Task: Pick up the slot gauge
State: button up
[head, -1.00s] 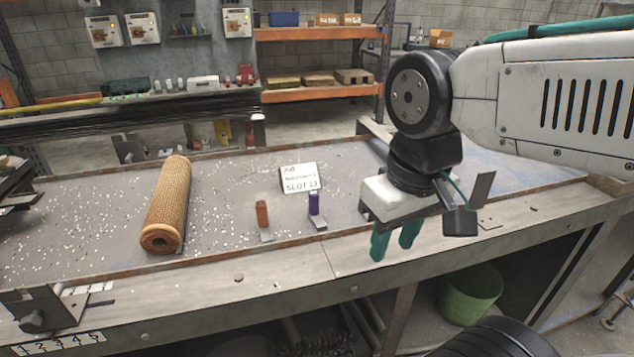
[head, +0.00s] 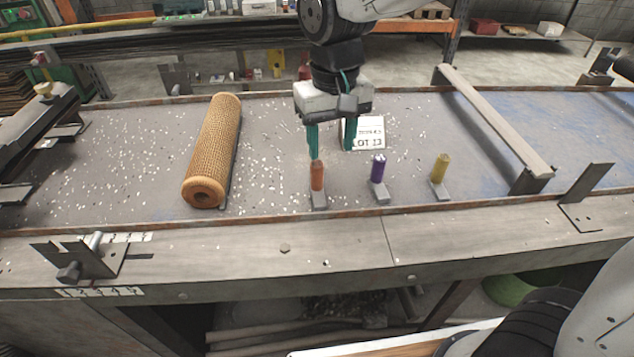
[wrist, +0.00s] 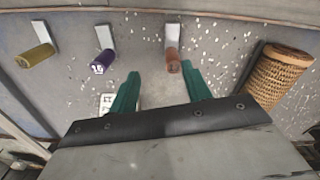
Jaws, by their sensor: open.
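Three small gauges with coloured grips and grey metal feet stand in a row on the bench: orange (head: 317,176), purple (head: 378,168) and yellow (head: 440,168). I cannot tell from their looks which one is the slot gauge. My gripper (head: 331,152) is open and empty, fingers pointing down, above and behind the orange gauge in the head view. In the wrist view the orange gauge (wrist: 173,62) shows just beyond the fingertips, nearer the right finger. The purple gauge (wrist: 104,63) and yellow gauge (wrist: 38,56) lie to the left there.
A white job card (head: 368,133) stands behind the gauges, partly hidden by my right finger. A tan mesh tube (head: 213,150) lies to the left. A raised bar (head: 497,122) crosses the bench at right. White chips litter the grey bench top.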

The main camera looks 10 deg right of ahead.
aim_at(318, 164)
jog(key=a+f, duration=0.1)
jog(key=w+a+f, duration=0.1)
jog(key=a, duration=0.1)
jog(key=shift+f, duration=0.25)
jog(key=f, duration=0.6)
jog(key=shift+w+d+f, duration=0.1)
jog(key=shift+d+f, duration=0.3)
grip_shut()
